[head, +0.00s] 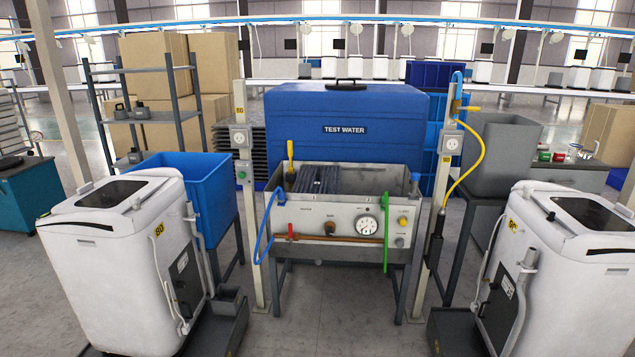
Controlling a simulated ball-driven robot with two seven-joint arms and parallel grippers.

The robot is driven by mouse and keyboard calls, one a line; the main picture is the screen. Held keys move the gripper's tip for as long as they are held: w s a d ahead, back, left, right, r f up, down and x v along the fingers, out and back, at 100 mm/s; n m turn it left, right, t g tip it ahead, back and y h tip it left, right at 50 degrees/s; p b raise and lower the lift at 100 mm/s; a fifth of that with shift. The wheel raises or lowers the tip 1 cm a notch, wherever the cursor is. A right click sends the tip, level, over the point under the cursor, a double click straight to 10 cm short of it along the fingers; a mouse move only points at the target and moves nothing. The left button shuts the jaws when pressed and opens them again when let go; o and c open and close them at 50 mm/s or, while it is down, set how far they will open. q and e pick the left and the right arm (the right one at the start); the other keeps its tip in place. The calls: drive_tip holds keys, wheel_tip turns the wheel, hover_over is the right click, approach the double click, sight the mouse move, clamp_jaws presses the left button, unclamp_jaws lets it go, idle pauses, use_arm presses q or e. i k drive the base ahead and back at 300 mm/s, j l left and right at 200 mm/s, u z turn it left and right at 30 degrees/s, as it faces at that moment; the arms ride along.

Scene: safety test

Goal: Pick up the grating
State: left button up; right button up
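A dark slatted grating (318,180) lies at the top of the grey metal test basin (310,220), left of its middle. The basin stands straight ahead on dark legs, with a gauge, knobs and a copper-coloured pipe on its front. The inside of the basin to the right of the grating shows only in part. Neither of my grippers is in the head view.
A blue TEST WATER tank (346,108) stands behind the basin. Posts (247,190) flank it, with blue, green and yellow hoses. White washing machines (125,260) (565,265) stand front left and right. The floor (330,310) between them is clear.

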sight(318, 172)
drive_tip(key=i, duration=1.3)
drive_tip(key=l+z, duration=0.05)
drive_tip(key=l, duration=0.05)
